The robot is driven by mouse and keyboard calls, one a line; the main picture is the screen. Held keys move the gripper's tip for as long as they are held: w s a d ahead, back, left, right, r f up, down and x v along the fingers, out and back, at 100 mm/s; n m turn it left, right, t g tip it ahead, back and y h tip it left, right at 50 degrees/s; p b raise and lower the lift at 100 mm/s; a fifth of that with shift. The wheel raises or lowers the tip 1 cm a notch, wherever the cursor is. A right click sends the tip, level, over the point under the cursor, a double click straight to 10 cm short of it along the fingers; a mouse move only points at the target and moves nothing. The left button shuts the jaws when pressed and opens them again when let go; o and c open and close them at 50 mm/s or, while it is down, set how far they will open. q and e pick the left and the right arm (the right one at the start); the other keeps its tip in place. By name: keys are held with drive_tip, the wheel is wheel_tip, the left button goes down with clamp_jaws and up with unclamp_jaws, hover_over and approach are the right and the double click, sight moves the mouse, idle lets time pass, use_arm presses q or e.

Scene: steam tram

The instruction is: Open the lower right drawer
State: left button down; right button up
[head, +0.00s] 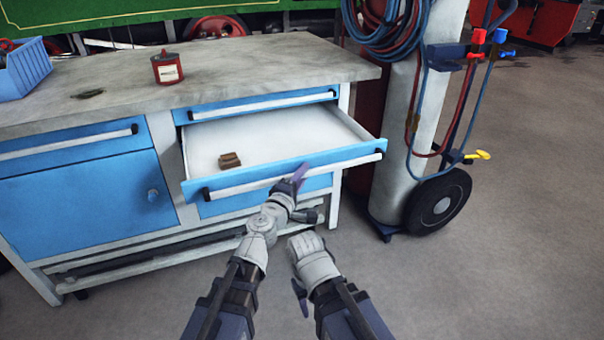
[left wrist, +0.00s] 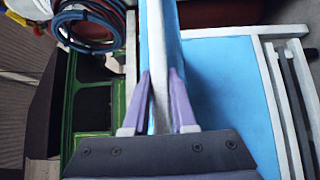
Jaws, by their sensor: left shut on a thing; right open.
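The workbench's right column has a closed top drawer (head: 262,106) and, below it, a drawer pulled well out (head: 285,172). Its blue front carries a long white handle bar with black ends. A blue front panel (head: 265,197) shows below it, partly covered. My left gripper (head: 299,176) is at this handle, right of its middle. In the left wrist view, its purple fingers (left wrist: 159,76) are shut on the pale handle (left wrist: 156,40). My right gripper (head: 301,295) hangs lower, open and empty, apart from the bench.
A small brown block (head: 229,160) lies inside the open drawer. A red can (head: 167,69) and a blue bin (head: 25,68) stand on the worktop. A wheeled gas-cylinder cart (head: 438,205) with hoses stands close right. The floor at right is clear.

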use_arm(q)
drive_tip(key=c, duration=0.7)
unclamp_jaws()
